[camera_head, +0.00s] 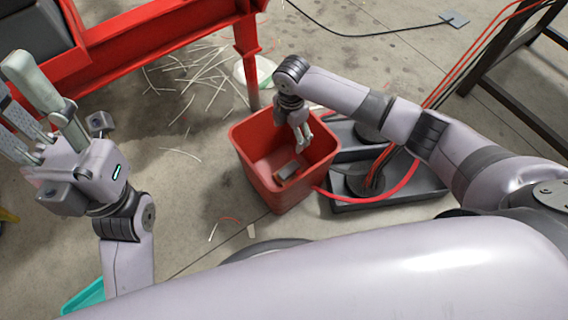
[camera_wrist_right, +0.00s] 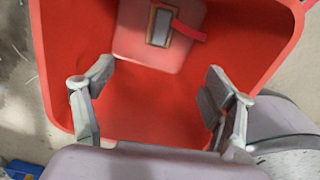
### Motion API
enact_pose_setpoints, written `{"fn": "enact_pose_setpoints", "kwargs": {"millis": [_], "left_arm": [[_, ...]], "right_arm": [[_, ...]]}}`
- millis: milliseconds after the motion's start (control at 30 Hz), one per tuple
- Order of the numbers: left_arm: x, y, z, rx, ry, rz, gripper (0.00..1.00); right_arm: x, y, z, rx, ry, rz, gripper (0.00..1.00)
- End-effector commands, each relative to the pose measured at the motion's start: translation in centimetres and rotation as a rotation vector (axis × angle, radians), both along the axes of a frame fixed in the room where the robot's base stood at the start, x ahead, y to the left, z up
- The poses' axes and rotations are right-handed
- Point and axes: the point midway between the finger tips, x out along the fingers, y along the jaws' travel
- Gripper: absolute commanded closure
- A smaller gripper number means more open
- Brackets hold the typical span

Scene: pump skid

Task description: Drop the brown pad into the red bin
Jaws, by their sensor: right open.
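The red bin (camera_head: 262,179) stands on the floor in the middle of the head view. Its wall also fills much of the right wrist view (camera_wrist_right: 90,60). The brown pad (camera_wrist_right: 160,25), a small rectangle with a brown border and grey middle, lies on the bin's floor; in the head view it shows as a small dark block (camera_head: 288,170). My right gripper (camera_head: 301,144) points down into the bin's mouth, its fingers open and empty in the right wrist view (camera_wrist_right: 160,88), apart from the pad. My left gripper (camera_head: 28,92) is raised at the left, fingers apart, holding nothing visible.
A red steel frame (camera_head: 160,38) stands behind the bin. Dark grey trays (camera_head: 400,188) and a red hose (camera_head: 385,192) lie right of it. A red strip (camera_wrist_right: 188,31) lies by the pad. Pale scraps litter the floor. A teal object (camera_head: 84,297) is at lower left.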

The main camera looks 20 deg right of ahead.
Motion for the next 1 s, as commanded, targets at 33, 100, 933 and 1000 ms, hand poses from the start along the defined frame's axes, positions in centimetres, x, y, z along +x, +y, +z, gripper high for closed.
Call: {"fn": "enact_pose_setpoints", "kwargs": {"millis": [33, 100, 933, 1000], "left_arm": [[0.0, 0.0, 0.0, 0.000, 0.001, 0.000, 0.60], [0.1, 0.0, 0.0, 0.001, 0.002, 0.000, 0.60], [0.0, 0.0, 0.0, 0.000, 0.001, 0.000, 0.60], [0.0, 0.0, 0.0, 0.000, 0.001, 0.000, 0.60]], "right_arm": [[0.0, 0.0, 0.0, 0.000, 0.000, 0.000, 0.22], [0.0, 0.0, 0.2, 0.000, 0.000, 0.000, 0.22], [0.0, 0.0, 12.0, 0.000, 0.001, 0.000, 0.22], [0.0, 0.0, 12.0, 0.000, 0.001, 0.000, 0.22]]}}
